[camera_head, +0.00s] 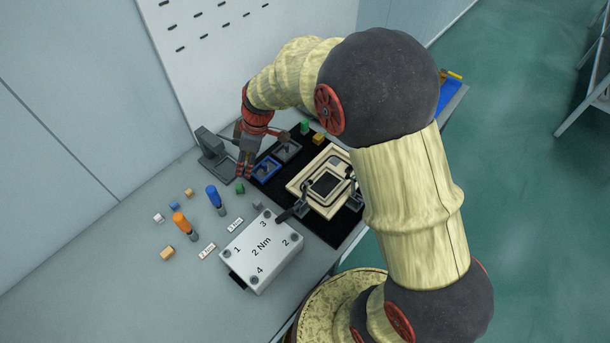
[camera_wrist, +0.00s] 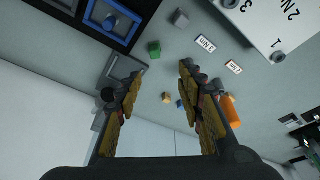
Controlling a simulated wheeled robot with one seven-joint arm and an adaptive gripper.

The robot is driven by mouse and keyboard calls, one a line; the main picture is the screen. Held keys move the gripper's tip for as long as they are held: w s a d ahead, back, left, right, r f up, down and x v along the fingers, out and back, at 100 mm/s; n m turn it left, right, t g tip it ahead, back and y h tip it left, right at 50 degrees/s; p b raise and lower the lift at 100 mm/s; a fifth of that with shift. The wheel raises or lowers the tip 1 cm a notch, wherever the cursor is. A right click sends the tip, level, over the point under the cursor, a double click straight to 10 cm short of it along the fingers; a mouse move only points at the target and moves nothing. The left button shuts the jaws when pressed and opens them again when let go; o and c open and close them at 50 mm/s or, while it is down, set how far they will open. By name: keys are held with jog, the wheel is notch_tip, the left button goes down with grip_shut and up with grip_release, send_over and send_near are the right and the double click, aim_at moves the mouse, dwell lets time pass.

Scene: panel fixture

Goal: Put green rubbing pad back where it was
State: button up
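A small green block (camera_head: 240,189) lies on the grey table beside the black mat, just in front of my gripper. It also shows in the wrist view (camera_wrist: 154,49), beyond the fingertips and apart from them. A second green block (camera_head: 304,127) is at the far end of the mat. I cannot tell which one is the rubbing pad. My gripper (camera_head: 244,172) hangs low over the table by the mat's left corner. In the wrist view its fingers (camera_wrist: 161,74) are spread with nothing held between them.
A grey stand (camera_head: 213,151) is close left of my gripper. A blue tray (camera_head: 267,168) and a beige fixture (camera_head: 293,185) sit on the black mat (camera_head: 341,227). A white 2 Nm box (camera_head: 255,262), orange (camera_head: 181,222) and blue (camera_head: 212,194) drivers and small blocks stand nearer.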

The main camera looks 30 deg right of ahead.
jog(key=s+d+r+m+t, duration=0.15)
jog(key=s+r, duration=0.35)
jog(key=r, duration=0.5)
jog(key=s+d+r+m+h, duration=0.1)
jog(key=s+d+r+m, duration=0.1)
jog(key=s, duration=0.5)
jog(key=s+d+r+m+t+h, duration=0.1)
jog(key=s+d+r+m, duration=0.1)
jog(key=s+r+m, duration=0.3)
jog(key=s+d+r+m+t, duration=0.1)
jog(key=s+d+r+m, duration=0.1)
jog(key=s, duration=0.8)
notch_tip(320, 180, up, 2)
jog(key=shift+s+d+r+m+h, duration=0.2)
jog(key=shift+d+m+h, duration=0.2)
jog(key=shift+m, duration=0.35)
jog(key=shift+d, duration=0.1)
